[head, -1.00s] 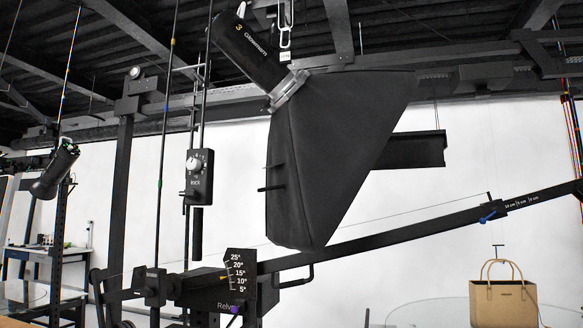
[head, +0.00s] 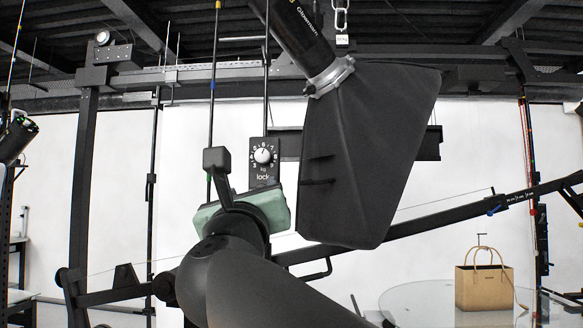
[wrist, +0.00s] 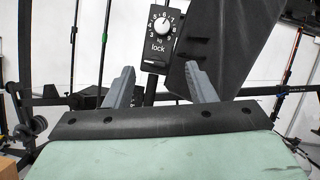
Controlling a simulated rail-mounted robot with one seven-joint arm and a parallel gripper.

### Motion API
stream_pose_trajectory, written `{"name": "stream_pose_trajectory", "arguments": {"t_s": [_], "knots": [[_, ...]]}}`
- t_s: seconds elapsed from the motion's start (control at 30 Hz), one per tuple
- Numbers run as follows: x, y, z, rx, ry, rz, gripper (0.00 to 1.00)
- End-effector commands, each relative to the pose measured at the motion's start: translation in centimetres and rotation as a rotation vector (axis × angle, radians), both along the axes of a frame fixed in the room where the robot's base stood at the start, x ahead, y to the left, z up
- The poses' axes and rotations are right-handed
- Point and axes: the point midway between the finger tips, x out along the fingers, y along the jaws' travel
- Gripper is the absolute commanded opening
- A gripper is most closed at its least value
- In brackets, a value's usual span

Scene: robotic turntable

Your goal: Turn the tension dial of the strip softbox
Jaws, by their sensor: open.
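The tension dial (head: 262,156) is a white round knob on a small black box marked with numbers, "kg" and "lock", hung on a dark rod. It also shows in the wrist view (wrist: 162,27), top centre, facing me. The black strip softbox (head: 365,160) hangs just right of it; its dark side fills the upper right of the wrist view (wrist: 235,45). My gripper (wrist: 160,75) is open and empty, its two grey fingers spread below and either side of the dial box, apart from the knob. In the head view my wrist hides the fingers.
A long dark boom (head: 440,222) with a thin cable slopes up to the right below the softbox. Thin upright rods stand left of the dial. A tan handbag (head: 484,288) stands on a glass disc (head: 420,300) at the lower right.

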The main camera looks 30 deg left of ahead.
Motion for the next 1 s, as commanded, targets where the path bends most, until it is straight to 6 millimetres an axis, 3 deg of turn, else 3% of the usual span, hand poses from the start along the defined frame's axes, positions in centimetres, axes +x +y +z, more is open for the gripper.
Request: {"name": "stream_pose_trajectory", "arguments": {"t_s": [0.1, 0.23, 0.8, 1.0], "knots": [[-0.3, 0.3, 1.0, 0.067, 0.034, 0.007, 0.5], [0.8, 0.9, 1.6, 0.069, 0.035, 0.006, 0.5], [10.5, 6.5, 6.4, 0.063, 0.031, 0.005, 0.5], [12.6, 7.8, 7.2, 0.064, 0.031, 0.007, 0.5]]}}
